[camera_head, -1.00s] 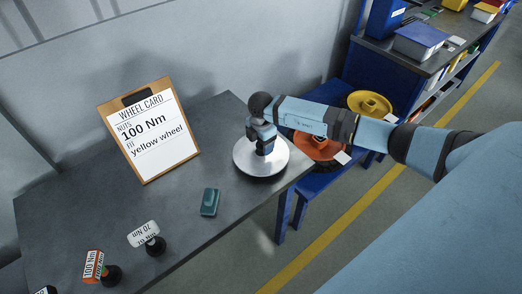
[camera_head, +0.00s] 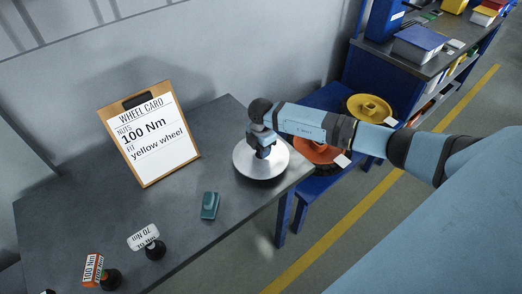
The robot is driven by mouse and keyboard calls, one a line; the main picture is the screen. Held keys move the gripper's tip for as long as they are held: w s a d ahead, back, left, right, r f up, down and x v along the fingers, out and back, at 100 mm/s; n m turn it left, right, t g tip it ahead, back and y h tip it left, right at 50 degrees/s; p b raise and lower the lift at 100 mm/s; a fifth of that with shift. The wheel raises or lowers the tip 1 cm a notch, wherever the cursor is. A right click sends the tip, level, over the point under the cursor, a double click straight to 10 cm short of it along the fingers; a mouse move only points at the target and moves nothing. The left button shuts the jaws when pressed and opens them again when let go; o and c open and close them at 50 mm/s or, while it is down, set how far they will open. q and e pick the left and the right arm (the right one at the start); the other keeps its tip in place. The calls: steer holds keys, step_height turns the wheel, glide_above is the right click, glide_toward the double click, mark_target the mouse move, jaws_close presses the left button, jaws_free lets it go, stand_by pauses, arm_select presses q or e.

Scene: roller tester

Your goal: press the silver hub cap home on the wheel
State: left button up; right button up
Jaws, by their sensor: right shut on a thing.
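The silver hub cap (camera_head: 268,168) is a round, shiny disc near the right end of the grey table. My right gripper (camera_head: 263,151) is directly above it, pointing down, shut at the middle of the disc; its fingertips are partly hidden by the hand. A dark edge shows under the disc, but I cannot tell whether a wheel lies beneath it. A yellow wheel (camera_head: 369,107) and an orange wheel (camera_head: 314,148) lie on the blue bench to the right, each with a white tag. My left gripper is not in view.
A wheel card (camera_head: 150,135) reading "100 Nm" and "yellow wheel" leans at the back of the table (camera_head: 90,215). A teal object (camera_head: 209,205) and two tagged items, 70 Nm (camera_head: 144,237) and 100 Nm (camera_head: 93,268), stand nearer the front. A shelf is at back right.

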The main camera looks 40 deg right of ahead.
step_height(320, 180, up, 20)
steer(key=b, duration=0.1)
steer(key=shift+f+b, duration=0.2)
steer(key=shift+b, duration=0.2)
steer(key=o, duration=0.4)
jaws_close()
